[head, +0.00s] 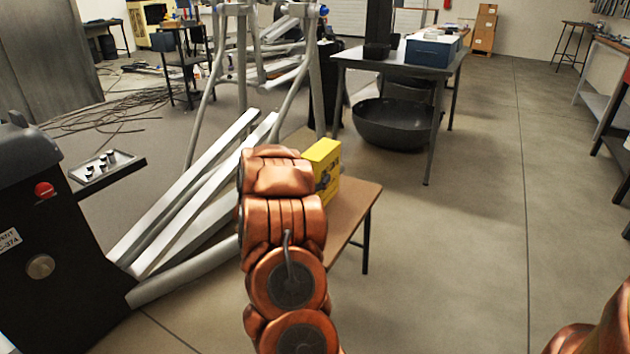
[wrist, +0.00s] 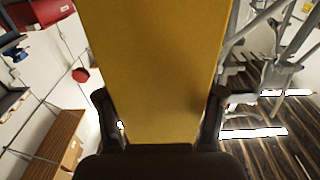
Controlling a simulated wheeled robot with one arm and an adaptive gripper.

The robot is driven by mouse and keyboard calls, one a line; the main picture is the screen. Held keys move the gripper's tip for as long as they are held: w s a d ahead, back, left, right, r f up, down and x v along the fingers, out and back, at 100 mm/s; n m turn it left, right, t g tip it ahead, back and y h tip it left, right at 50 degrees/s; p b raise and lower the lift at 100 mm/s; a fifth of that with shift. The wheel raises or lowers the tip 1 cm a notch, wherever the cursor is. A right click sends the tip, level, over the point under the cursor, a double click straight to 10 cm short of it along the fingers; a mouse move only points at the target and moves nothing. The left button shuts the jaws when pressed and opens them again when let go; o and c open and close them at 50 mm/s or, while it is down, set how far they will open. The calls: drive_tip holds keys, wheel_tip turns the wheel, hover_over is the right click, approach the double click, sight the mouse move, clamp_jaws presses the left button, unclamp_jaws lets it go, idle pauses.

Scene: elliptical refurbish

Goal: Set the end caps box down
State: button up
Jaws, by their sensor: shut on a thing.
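The end caps box is yellow. In the head view the box (head: 324,165) shows just past my copper-coloured arm, above or on a small brown table (head: 352,205); I cannot tell whether it touches the top. In the wrist view the box (wrist: 155,65) fills the middle, and my gripper (wrist: 160,115) is shut on it with one dark finger at each side. The left part of the table top is also hidden by my arm.
The elliptical's long grey rails (head: 190,195) lie close on the left, with its dark housing (head: 40,240). A grey workbench (head: 400,60) with a blue box (head: 432,50) stands behind, a black bowl (head: 395,122) beneath it. The floor to the right is open.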

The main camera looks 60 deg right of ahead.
drive_tip(key=shift+f, duration=0.25)
